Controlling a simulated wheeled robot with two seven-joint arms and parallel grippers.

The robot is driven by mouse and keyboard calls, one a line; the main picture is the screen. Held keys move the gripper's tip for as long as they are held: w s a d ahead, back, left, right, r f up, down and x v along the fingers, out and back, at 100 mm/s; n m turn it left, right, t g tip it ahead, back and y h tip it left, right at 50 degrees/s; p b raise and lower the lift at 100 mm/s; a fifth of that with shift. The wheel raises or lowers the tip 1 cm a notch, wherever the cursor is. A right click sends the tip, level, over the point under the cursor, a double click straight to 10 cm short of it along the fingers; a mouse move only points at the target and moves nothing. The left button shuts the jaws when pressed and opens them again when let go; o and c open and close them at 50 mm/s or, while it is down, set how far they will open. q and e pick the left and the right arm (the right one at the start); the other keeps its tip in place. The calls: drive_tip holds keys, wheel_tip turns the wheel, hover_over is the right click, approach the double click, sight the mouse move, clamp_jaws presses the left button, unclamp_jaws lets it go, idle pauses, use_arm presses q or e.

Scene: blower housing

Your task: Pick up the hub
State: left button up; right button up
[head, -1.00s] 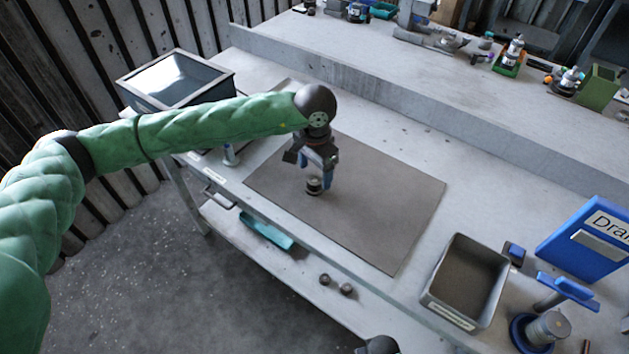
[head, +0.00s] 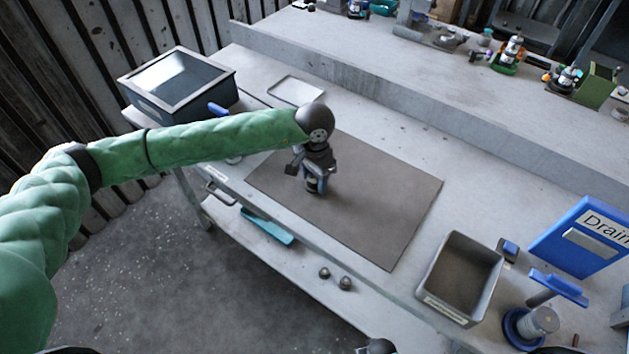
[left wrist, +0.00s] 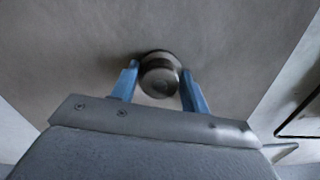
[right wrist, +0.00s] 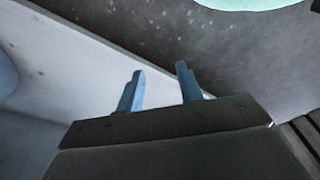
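The hub is a small round metal part standing on the brown mat; in the head view its dark lower part (head: 313,187) shows beneath my left gripper (head: 316,179). In the left wrist view the hub (left wrist: 160,78) sits between the two blue fingertips of my left gripper (left wrist: 159,78). The fingers are apart, one on each side of the hub; I cannot tell for sure whether they touch it. My right gripper (right wrist: 160,75) is open and empty in the right wrist view, over the edge of the bench.
The brown mat (head: 390,215) is otherwise clear. A grey bin (head: 432,285), a blue sign board (head: 575,235) and a blue-based spool-like part (head: 540,322) are at the right.

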use_arm(q)
drive_tip(key=shift+c, duration=1.2)
